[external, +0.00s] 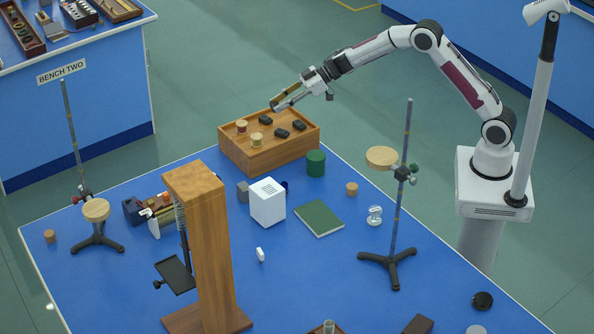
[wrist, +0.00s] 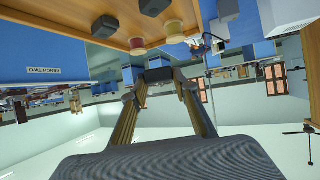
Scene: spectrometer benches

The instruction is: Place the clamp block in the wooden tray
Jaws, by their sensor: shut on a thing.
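My gripper (external: 284,98) is above the far edge of the wooden tray (external: 228,152) in the external view. In the wrist view, my gripper (wrist: 155,88) has its two fingers closed on a dark block (wrist: 157,76), which looks like the clamp block. In the external view the held block is small and hard to make out at the fingertips. The wooden tray also shows in the wrist view (wrist: 75,20). It holds several dark blocks (external: 282,133) and two round spool-like pieces, one red-topped (external: 241,125) and one yellowish (external: 257,138).
A green cylinder (external: 316,163) stands beside the tray's near right corner. A white box (external: 267,202), a green book (external: 319,218) and a stand with a wooden disc (external: 382,156) are nearer. A tall wooden post (external: 205,240) rises at the front. Open floor lies behind the tray.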

